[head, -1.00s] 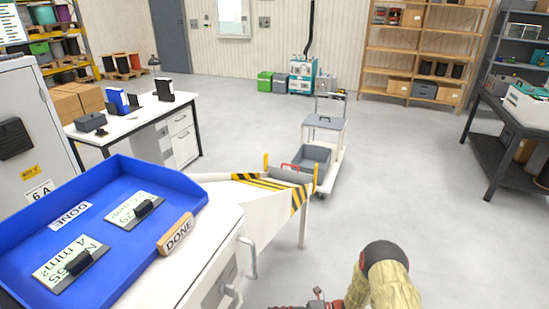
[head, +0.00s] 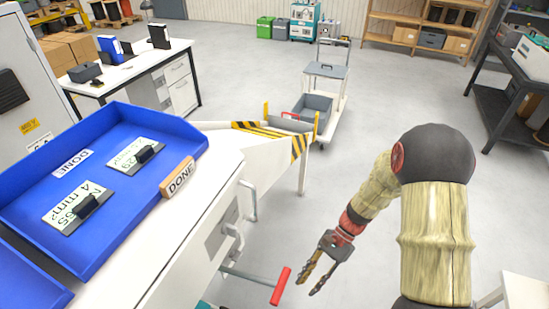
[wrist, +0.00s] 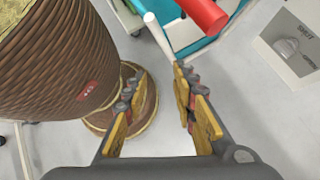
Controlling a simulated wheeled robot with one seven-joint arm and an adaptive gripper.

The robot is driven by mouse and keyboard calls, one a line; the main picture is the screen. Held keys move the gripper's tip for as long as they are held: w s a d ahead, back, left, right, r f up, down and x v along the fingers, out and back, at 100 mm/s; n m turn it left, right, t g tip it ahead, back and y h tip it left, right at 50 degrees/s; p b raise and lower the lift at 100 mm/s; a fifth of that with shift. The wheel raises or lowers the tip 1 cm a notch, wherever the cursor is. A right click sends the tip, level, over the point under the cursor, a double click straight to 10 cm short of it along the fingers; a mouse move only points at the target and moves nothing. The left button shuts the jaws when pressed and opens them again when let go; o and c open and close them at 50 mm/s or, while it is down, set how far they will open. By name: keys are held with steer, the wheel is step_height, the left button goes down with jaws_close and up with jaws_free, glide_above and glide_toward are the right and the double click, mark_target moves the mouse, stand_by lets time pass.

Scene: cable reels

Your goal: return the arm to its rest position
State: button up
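My arm is bent, with a wood-patterned forearm and a black joint at the right in the head view. My gripper (head: 317,274) hangs from it, pointing down over open floor to the right of the white bench. The gripper also shows in the wrist view (wrist: 160,115), where its two yellow-tipped fingers stand apart with nothing between them.
A blue tray (head: 190,133) marked DONE holds two labelled cards on the white bench (head: 195,232). A red-ended handle (head: 281,287) juts out close to the gripper. A trolley (head: 325,85) stands farther back.

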steer(key=s+d+r+n+t+h, duration=0.2)
steer(key=r+n+t, duration=0.1)
steer(key=r, duration=0.7)
steer(key=s+d+r+n+t+h, duration=0.2)
steer(key=s+d+r+n+t, duration=0.1)
steer(key=r, duration=0.8)
steer(key=s+d+r+n+t+h, duration=0.2)
steer(key=s+d+r+n+t, duration=0.1)
steer(key=r, duration=0.8)
steer(key=n+t, duration=0.1)
steer(key=t, duration=0.1)
steer(key=shift+n+t+h, duration=0.3)
steer(key=shift+t+h, duration=0.1)
steer(key=shift+a, duration=0.1)
